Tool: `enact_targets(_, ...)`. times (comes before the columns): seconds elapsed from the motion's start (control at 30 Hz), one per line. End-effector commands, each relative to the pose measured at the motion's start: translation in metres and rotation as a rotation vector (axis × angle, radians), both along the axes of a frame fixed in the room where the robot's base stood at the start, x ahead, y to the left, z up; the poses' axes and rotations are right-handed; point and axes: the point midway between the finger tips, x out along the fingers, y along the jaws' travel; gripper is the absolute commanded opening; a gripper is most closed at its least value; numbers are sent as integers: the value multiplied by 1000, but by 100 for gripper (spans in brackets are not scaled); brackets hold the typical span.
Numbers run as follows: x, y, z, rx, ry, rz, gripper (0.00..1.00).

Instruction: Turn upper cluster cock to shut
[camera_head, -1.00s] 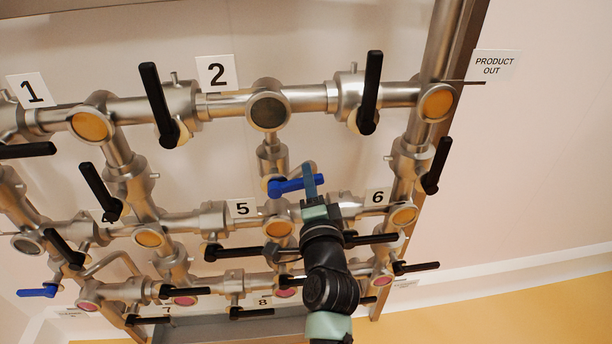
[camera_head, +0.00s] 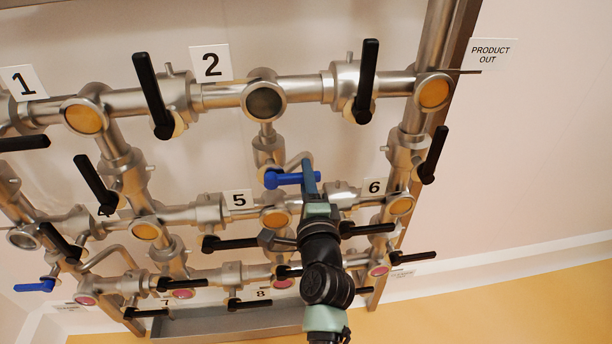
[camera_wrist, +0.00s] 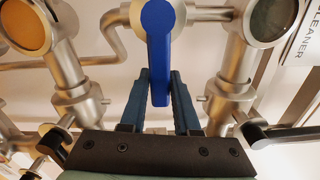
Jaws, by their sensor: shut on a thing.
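The upper cluster cock has a blue lever (camera_head: 290,179), below the dark round sight glass on the upper pipe run. In the head view the lever lies roughly level, reaching right from its pivot. My gripper (camera_head: 308,172) comes up from below at the lever's right part. In the wrist view the blue lever (camera_wrist: 159,50) hangs down between the two dark blue fingers of my gripper (camera_wrist: 160,85), which is shut on it. The fingers partly hide the lever in the head view, and the valve body behind it is only partly visible.
Black levers stick out nearby, including one left of my wrist (camera_head: 230,243) and one right of it (camera_head: 367,229). Another blue lever (camera_head: 35,286) is at the far lower left. Steel pipes surround my arm.

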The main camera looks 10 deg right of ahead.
Motion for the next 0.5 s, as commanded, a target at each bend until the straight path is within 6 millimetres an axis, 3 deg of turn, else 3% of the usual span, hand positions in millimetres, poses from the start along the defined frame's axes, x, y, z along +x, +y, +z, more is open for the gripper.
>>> enact_targets(0.03, -2, 0, -15, 6, 30, 4, 0)
enact_targets(0.2, -2, 0, -16, 5, 30, 4, 0)
enact_targets(0.23, -2, 0, -16, 5, 30, 4, 36)
enact_targets(0.37, -2, -1, -15, 3, 29, 3, 57)
enact_targets(0.5, -2, -1, -13, 2, 25, 2, 57)
